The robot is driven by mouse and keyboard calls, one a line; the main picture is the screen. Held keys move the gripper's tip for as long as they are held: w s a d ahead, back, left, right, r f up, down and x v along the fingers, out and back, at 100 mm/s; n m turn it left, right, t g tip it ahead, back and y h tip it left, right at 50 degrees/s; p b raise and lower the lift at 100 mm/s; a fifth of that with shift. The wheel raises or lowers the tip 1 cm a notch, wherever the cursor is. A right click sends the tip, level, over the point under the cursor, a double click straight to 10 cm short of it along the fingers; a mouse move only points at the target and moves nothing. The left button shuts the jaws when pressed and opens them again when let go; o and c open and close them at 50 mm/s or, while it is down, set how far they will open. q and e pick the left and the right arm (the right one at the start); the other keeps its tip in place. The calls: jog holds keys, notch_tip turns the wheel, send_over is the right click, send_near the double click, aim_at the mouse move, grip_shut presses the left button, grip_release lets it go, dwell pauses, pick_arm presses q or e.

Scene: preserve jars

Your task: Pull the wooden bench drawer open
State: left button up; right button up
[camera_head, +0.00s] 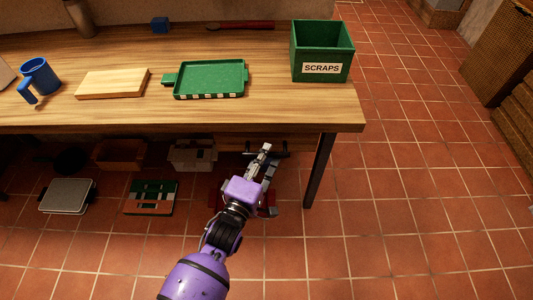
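The wooden drawer (232,145) sits under the right part of the bench top, partly hidden by the bench edge above it and by my gripper. A dark bar handle (281,154) shows at its front. My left gripper (266,153), purple with grey fingers, reaches up to the handle from below. Its fingertips overlap the handle in the picture. I cannot tell whether the fingers are closed around the bar or only beside it. The drawer seems to lie mostly beneath the bench top. My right gripper is not in view.
The bench top (285,112) carries a green SCRAPS bin (322,66), a green tray (210,79), a wooden board (113,83) and a blue mug (40,76). A dark bench leg (319,172) stands right of my gripper. Boxes lie underneath. Tiled floor at right is clear.

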pick_arm(q)
jog(key=shift+w+d, duration=0.3)
jog(key=shift+w, duration=0.25)
grip_shut()
